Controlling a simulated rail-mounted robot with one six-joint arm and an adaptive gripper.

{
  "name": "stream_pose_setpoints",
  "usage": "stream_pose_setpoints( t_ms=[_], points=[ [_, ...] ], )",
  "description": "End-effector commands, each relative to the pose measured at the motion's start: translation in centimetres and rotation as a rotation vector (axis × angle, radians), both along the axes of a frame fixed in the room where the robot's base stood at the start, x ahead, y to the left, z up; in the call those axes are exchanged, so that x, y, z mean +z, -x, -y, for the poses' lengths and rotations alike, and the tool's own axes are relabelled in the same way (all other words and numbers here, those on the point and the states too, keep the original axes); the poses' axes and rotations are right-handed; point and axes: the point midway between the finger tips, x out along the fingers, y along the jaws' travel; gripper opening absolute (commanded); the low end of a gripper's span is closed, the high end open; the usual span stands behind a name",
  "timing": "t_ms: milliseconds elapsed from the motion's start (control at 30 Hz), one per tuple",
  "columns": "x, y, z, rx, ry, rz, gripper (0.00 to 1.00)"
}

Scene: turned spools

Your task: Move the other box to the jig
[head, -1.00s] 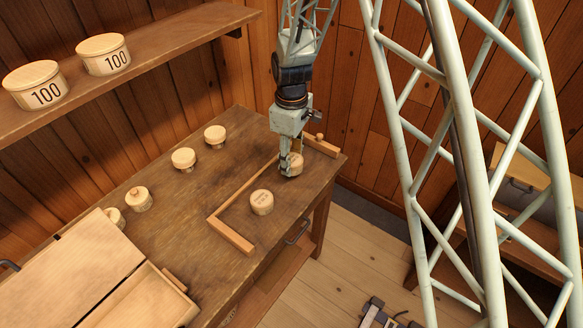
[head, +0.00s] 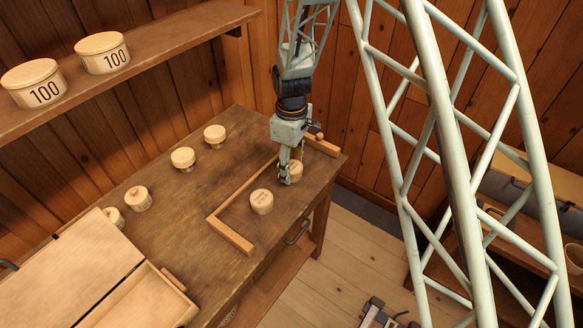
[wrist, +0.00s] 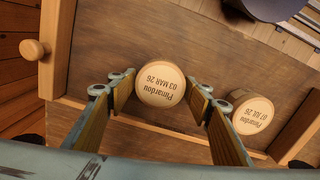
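The jig (head: 232,237) is a U of wooden rails on the bench, with a knobbed end rail (wrist: 55,50). A round lidded box marked "Pimardou 03 MAR 26" (wrist: 160,83) stands inside it near the knobbed end; in the head view the same box (head: 297,170) is partly hidden by my gripper. A second round box marked "07 JUL 26" (wrist: 252,114) stands inside the jig beside it, also in the head view (head: 261,202). My gripper (head: 286,180) is low at the first box. In the wrist view its fingers (wrist: 160,92) are spread either side of it, with gaps.
A shelf (head: 150,55) above holds two larger boxes marked 100. A pale board (head: 70,265) covers the near left of the bench.

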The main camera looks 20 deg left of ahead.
Motion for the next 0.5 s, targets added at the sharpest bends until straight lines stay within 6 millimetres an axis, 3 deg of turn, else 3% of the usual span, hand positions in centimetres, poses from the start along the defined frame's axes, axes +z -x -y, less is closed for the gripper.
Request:
stream_pose_setpoints(
  t_ms=[500],
  points=[
    [0.28, -0.01, -0.01, 0.0, 0.0, 0.0, 0.53]
  ],
)
